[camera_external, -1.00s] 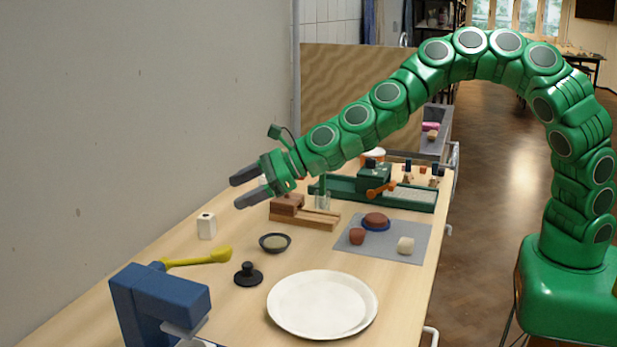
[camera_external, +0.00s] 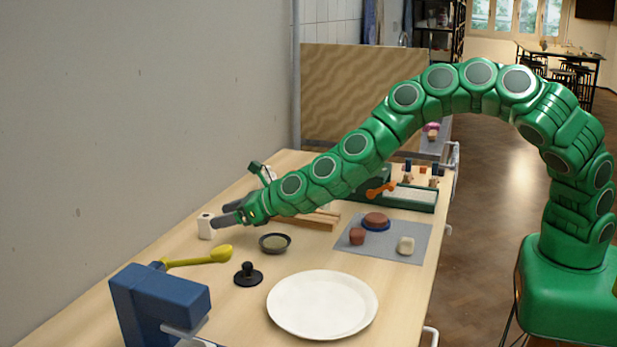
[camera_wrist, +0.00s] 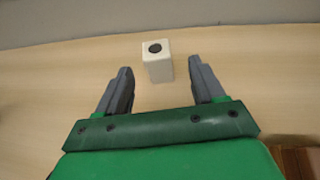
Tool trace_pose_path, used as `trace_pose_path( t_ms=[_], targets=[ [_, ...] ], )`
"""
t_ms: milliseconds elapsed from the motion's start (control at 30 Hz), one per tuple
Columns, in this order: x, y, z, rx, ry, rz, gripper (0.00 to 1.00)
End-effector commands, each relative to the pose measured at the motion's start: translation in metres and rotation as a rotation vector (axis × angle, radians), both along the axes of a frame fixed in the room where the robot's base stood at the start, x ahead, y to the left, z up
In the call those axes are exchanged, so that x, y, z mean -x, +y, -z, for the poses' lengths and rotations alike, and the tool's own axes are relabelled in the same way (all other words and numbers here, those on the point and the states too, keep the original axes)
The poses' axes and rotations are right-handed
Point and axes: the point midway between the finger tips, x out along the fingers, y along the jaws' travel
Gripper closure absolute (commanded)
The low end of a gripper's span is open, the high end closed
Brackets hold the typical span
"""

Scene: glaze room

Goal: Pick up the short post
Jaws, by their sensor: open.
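The short post is a small white upright block with a dark round spot on top. It stands on the table near the wall in the external view (camera_external: 206,228) and ahead of my fingers in the wrist view (camera_wrist: 158,66). My gripper (camera_external: 222,214) is open and low over the table, its fingertips at the post's right side in the external view. Whether a finger touches the post I cannot tell.
A yellow spoon-like tool (camera_external: 200,258), a small dark bowl (camera_external: 275,243) and a black knobbed disc (camera_external: 248,275) lie nearby. A blue device (camera_external: 160,300) and a white plate (camera_external: 322,304) are at the front. A grey mat (camera_external: 385,250) holds several lumps. The wall runs behind the post.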

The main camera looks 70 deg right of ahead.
Motion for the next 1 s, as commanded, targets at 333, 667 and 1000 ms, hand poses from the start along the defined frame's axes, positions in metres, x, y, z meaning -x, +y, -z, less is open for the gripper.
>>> trace_pose_path(
  t_ms=[333, 667, 1000],
  targets=[
    [-0.016, 0.006, 0.005, 0.002, 0.002, -0.005, 0.32],
    [-0.039, 0.009, 0.012, 0.003, 0.002, -0.003, 0.32],
    [-0.051, 0.011, 0.015, 0.0, 0.0, -0.002, 0.32]
  ],
)
